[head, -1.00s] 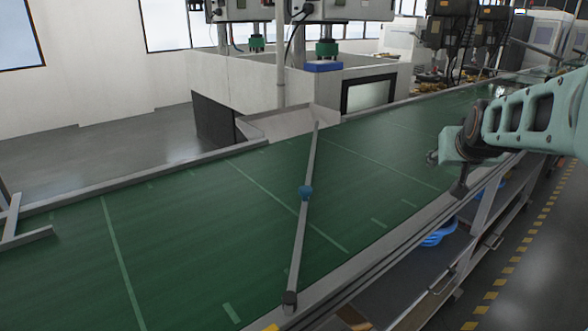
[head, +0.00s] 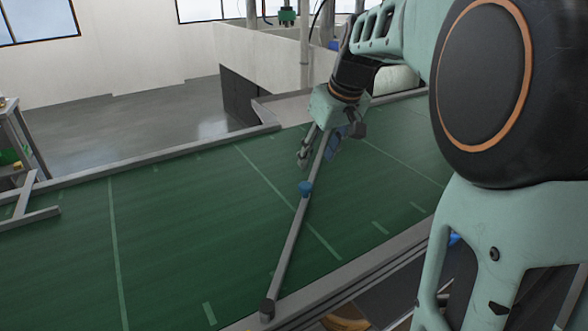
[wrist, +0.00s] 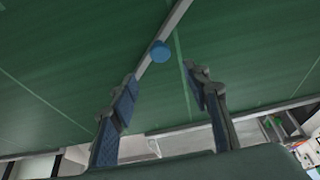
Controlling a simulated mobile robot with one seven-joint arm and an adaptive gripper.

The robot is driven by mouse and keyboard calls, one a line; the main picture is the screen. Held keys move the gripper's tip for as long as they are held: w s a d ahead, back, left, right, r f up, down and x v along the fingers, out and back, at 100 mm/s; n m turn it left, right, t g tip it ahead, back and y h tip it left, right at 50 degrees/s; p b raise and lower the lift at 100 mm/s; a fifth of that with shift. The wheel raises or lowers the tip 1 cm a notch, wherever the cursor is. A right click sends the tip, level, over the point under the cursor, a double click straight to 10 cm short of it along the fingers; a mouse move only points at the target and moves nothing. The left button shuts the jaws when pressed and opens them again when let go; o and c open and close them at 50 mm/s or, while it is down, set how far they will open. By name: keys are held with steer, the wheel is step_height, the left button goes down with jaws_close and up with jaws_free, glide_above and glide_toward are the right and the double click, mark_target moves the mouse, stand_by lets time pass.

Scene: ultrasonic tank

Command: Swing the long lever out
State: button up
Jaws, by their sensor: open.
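The long lever (head: 287,249) is a thin grey bar lying slantwise across the green belt, its near end on a dark pivot (head: 267,308) at the front rail. A blue knob (head: 305,188) sits partway along it. My gripper (head: 320,152) is open above the lever's far part, beyond the knob, and hides some of the bar. In the wrist view, the knob (wrist: 160,51) shows ahead of the gap between my open fingers (wrist: 165,82). The lever (wrist: 177,20) runs from the top edge past the knob and behind the left finger. I see no clear contact.
The green belt (head: 170,220) is wide and mostly bare on both sides of the lever. A grey bent bar (head: 35,217) lies at its left end. Grey rails (head: 380,262) edge the belt. A pale tank wall (head: 270,60) stands behind it.

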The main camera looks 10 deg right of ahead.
mark_target(306, 185)
steer(key=x, duration=1)
steer(key=shift+a+f+b, duration=0.1)
steer(key=shift+f+b, duration=0.2)
jaws_close()
